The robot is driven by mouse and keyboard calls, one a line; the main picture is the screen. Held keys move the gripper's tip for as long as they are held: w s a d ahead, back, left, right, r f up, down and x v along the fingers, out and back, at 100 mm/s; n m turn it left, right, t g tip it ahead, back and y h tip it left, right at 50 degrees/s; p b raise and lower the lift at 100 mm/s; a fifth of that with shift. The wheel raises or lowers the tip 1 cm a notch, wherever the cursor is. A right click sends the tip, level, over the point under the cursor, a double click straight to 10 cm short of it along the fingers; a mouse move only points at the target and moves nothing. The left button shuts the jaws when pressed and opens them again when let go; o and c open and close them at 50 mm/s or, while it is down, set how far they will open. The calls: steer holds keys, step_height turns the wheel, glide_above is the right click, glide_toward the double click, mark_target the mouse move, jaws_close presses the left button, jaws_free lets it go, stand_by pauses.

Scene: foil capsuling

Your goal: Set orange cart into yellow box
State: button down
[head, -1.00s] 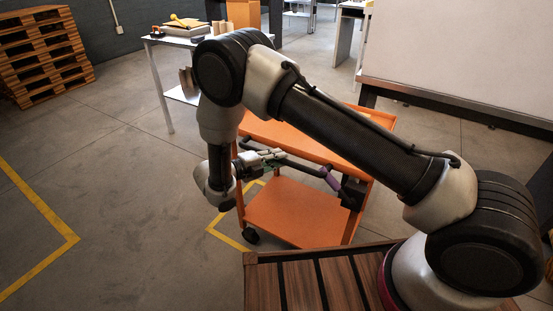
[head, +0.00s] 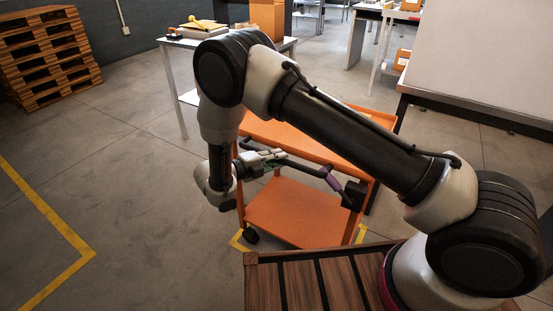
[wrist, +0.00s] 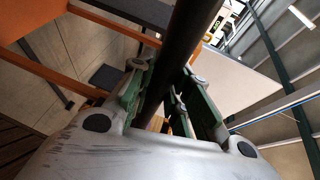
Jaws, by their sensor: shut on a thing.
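The orange cart (head: 290,212) stands in front of me, with an upper tray and a lower shelf, partly hidden by my arm. My gripper (head: 272,158) is shut on the cart's dark handle bar (head: 306,168), which has a purple section. In the wrist view the bar (wrist: 182,50) runs between the green-edged fingers (wrist: 160,95). Yellow floor lines (head: 236,241) show at the cart's lower left, and a short piece shows at its lower right; most of that outline is hidden. Another yellow floor line (head: 58,224) makes a corner at the left.
Wooden pallets (head: 48,58) are stacked at the back left. A table (head: 176,44) with items stands behind the cart. A large white panel (head: 480,60) is at the right. A dark slatted wooden surface (head: 315,283) is close in front. Floor at the left is clear.

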stand_by(0.3)
steer(key=c, duration=1.3)
jaws_free()
steer(key=shift+a, duration=0.15)
steer(key=v, duration=1.1)
steer(key=shift+s+a+r, duration=0.1)
steer(key=shift+s+a, duration=0.2)
